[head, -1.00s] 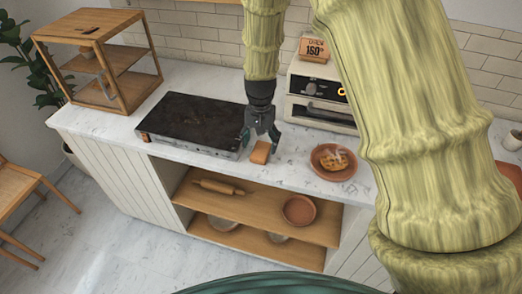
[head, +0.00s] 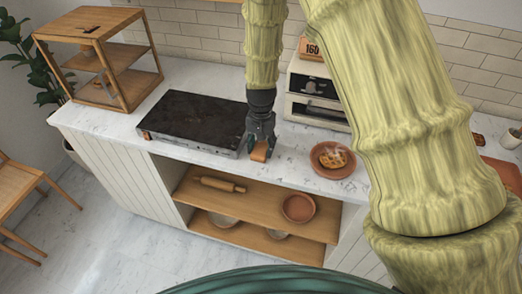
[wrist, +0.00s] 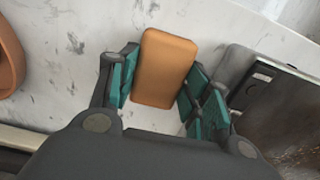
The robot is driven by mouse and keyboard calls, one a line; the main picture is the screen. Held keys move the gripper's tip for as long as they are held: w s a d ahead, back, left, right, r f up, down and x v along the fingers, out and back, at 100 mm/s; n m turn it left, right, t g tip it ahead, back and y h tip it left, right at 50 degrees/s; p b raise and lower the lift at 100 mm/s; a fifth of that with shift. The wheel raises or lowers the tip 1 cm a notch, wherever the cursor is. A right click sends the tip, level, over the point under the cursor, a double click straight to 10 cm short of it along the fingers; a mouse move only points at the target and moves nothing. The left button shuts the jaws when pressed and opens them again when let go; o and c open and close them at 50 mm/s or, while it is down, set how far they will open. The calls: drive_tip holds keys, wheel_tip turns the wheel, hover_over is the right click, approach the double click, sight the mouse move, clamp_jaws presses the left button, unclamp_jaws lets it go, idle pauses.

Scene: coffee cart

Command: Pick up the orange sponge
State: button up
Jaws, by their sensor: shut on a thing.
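The orange sponge (head: 259,154) is a small rounded block at the marble counter (head: 228,168), just right of the black griddle (head: 196,117). My gripper (head: 260,143) points down over it and is shut on it. In the wrist view the sponge (wrist: 165,68) sits between the teal finger pads of my gripper (wrist: 160,85). A little of the sponge's upper part in that view extends past the fingers. I cannot tell whether it still touches the counter.
A terracotta plate with a waffle-like food (head: 333,160) is to the right. A toaster oven (head: 316,95) stands behind. An open wooden shelf (head: 255,209) with a rolling pin (head: 219,184) and bowls is below. A wooden rack (head: 99,58) stands at the left.

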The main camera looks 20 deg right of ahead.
sight(261, 149)
drive_tip(key=shift+r, duration=0.15)
drive_tip(key=shift+r+b, duration=0.7)
drive_tip(key=shift+r, duration=0.25)
drive_tip(key=shift+s+a+r+b, duration=0.1)
drive_tip(key=shift+s+r+b, duration=0.4)
drive_tip(key=shift+r, duration=0.1)
drive_tip(key=s+a+r+b, duration=0.1)
drive_tip(key=s+a+b, duration=0.1)
drive_tip(key=s, duration=0.5)
drive_tip(key=s+a+b, duration=0.1)
drive_tip(key=s+b, duration=0.1)
drive_tip(key=s, duration=0.5)
drive_tip(key=shift+s+a+r, duration=0.25)
drive_tip(key=shift+a+r, duration=0.1)
drive_tip(key=shift+a, duration=0.05)
